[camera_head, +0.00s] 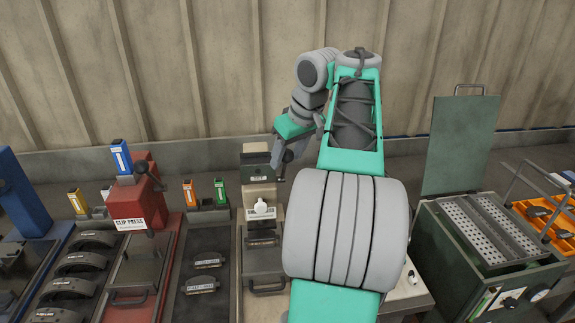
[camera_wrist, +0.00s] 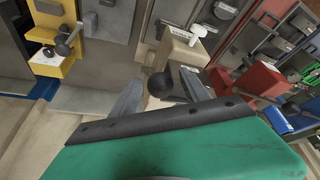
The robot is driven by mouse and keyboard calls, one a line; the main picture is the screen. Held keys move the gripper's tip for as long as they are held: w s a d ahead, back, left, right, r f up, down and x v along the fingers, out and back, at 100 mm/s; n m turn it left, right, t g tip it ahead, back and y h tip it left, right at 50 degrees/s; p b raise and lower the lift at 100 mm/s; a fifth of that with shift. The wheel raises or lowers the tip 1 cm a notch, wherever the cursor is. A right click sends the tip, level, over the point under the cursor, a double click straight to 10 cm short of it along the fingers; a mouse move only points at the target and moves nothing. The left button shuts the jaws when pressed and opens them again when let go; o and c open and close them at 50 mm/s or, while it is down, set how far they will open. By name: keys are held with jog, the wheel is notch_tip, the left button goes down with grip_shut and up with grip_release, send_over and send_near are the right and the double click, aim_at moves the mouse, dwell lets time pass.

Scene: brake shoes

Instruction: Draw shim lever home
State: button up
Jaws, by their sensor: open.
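The lever on the beige station (camera_head: 250,200) ends in a round black knob (camera_head: 287,156). A small label on the station is too small to read. My gripper (camera_head: 279,160) is at the station's upper right, beside the knob. In the wrist view, my gripper (camera_wrist: 162,90) is open, with one grey finger on each side of the black knob (camera_wrist: 160,84). The fingers appear apart from the knob; whether either touches it I cannot tell. The beige post (camera_wrist: 172,55) stands just beyond. Much of the lever's arm is hidden.
A red clip press (camera_head: 140,205) stands left, with black brake shoes on trays nearby. A white knob (camera_head: 262,206) sits on the beige station's front. A green box with a raised lid (camera_head: 460,145) is at right. The wall is close behind.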

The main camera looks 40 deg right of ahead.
jog(key=shift+w+f, duration=0.1)
jog(key=shift+f, duration=0.15)
jog(key=shift+c, duration=0.3)
grip_shut()
dwell(1.0)
